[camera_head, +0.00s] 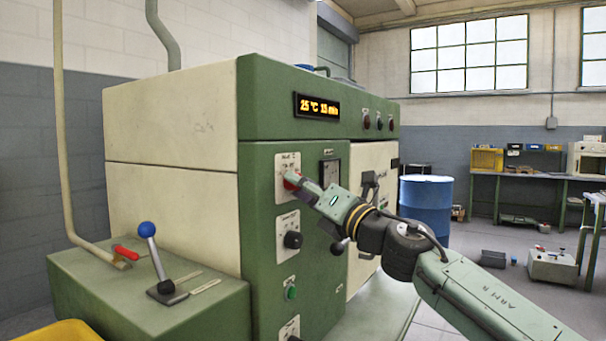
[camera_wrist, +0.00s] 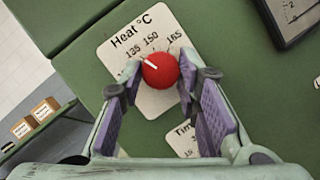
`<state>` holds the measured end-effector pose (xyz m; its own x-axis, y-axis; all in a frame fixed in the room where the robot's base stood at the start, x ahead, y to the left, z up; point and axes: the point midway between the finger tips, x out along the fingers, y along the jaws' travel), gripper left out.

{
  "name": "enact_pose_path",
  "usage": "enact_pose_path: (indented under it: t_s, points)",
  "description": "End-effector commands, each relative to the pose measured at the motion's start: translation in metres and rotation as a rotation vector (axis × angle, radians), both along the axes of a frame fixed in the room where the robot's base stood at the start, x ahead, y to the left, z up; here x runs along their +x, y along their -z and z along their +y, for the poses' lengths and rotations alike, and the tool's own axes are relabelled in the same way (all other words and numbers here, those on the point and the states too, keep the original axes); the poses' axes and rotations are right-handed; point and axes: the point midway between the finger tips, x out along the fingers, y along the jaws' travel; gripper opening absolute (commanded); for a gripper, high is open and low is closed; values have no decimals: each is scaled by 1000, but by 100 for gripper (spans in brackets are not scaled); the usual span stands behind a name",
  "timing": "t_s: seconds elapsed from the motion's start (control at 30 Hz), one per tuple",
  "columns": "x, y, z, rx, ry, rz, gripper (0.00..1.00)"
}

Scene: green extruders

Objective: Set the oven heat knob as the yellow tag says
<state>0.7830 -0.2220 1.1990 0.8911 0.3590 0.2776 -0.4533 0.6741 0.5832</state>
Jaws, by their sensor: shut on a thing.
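The red oven heat knob (camera_wrist: 161,71) sits on a white "Heat °C" plate (camera_wrist: 118,60) marked 135, 150 and 165. Its white pointer line points up and left, on the 135 side. My gripper (camera_wrist: 160,84) has its purple pads on either side of the knob and is shut on it. In the head view, my gripper (camera_head: 297,183) reaches the green oven front (camera_head: 262,210) at the red knob (camera_head: 290,180), which is mostly hidden. The orange display (camera_head: 317,106) reads 25 °C and what looks like 15 min. I make out no yellow tag.
A second plate with a black knob (camera_head: 292,240) is below the heat plate, with a green button (camera_head: 291,293) lower down. A blue-balled lever (camera_head: 147,230) and red handle (camera_head: 126,252) are at left. A blue drum (camera_head: 426,205) stands behind my arm.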

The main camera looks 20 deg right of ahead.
Motion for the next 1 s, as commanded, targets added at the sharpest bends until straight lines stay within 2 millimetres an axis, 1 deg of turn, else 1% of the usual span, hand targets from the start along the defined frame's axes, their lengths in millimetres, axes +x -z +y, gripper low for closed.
enact_pose_path:
  t_s: [0.03, 0.5, 0.7, 1.0]
  points:
    - [-1, -7, 1, 33, 0, 31, 2]
    - [-2, -10, 2, 367, -2, 290, 2]
    - [-2, -9, 3, 467, -1, 368, 2]
    - [-2, -6, 3, 544, -1, 426, 2]
